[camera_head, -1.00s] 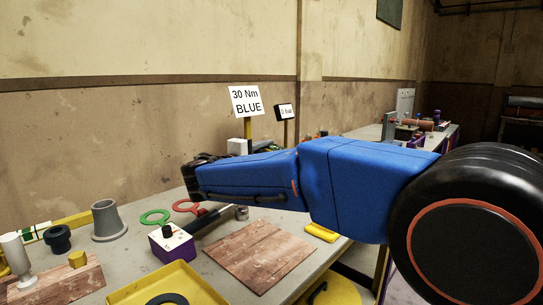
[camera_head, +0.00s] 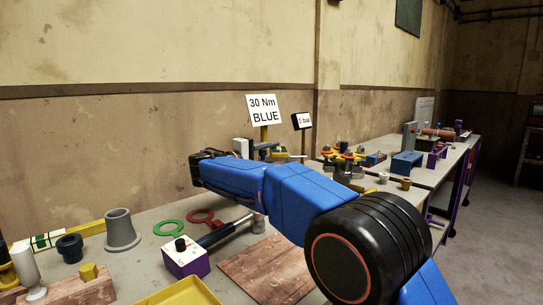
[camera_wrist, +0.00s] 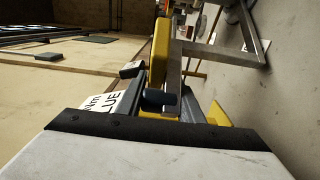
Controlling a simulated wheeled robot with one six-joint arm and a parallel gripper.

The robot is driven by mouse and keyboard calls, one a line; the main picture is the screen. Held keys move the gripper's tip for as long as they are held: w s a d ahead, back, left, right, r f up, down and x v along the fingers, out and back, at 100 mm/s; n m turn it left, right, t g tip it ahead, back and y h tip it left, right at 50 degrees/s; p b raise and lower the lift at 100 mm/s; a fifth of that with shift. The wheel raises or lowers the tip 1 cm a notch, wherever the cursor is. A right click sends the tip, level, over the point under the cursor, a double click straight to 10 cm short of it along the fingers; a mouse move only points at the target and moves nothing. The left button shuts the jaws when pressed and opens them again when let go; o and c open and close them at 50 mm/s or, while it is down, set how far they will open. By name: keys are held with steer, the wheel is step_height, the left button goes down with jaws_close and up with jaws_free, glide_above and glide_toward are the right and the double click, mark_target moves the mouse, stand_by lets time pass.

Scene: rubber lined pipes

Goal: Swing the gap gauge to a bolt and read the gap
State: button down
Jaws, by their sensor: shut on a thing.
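In the wrist view my gripper (camera_wrist: 168,105) is shut around a small dark rounded knob (camera_wrist: 157,97). I cannot tell whether this knob belongs to the gap gauge. A yellow bar and grey metal parts lie just beyond it. In the head view my blue arm reaches left, and its dark end (camera_head: 206,156) is beside the post of the "30 Nm BLUE" sign (camera_head: 263,109). The fingers are hidden there. A flange-like piece with red and yellow tops (camera_head: 343,160) stands behind my arm. No gauge reading or gap is legible.
A "0 bar" sign (camera_head: 302,121) stands right of the torque sign. A blue block (camera_head: 406,165) lies farther right.

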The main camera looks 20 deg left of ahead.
steer(key=shift+w+d+f, duration=0.1)
steer(key=shift+w, duration=0.7)
steer(key=c, duration=1.5)
jaws_free()
steer(key=shift+d, duration=0.1)
steer(key=shift+o, duration=1.4)
steer(key=shift+w+d, duration=0.2)
steer(key=shift+s+a, duration=0.1)
steer(key=shift+s+a, duration=0.35)
steer(key=shift+s, duration=0.2)
steer(key=v, duration=1.6)
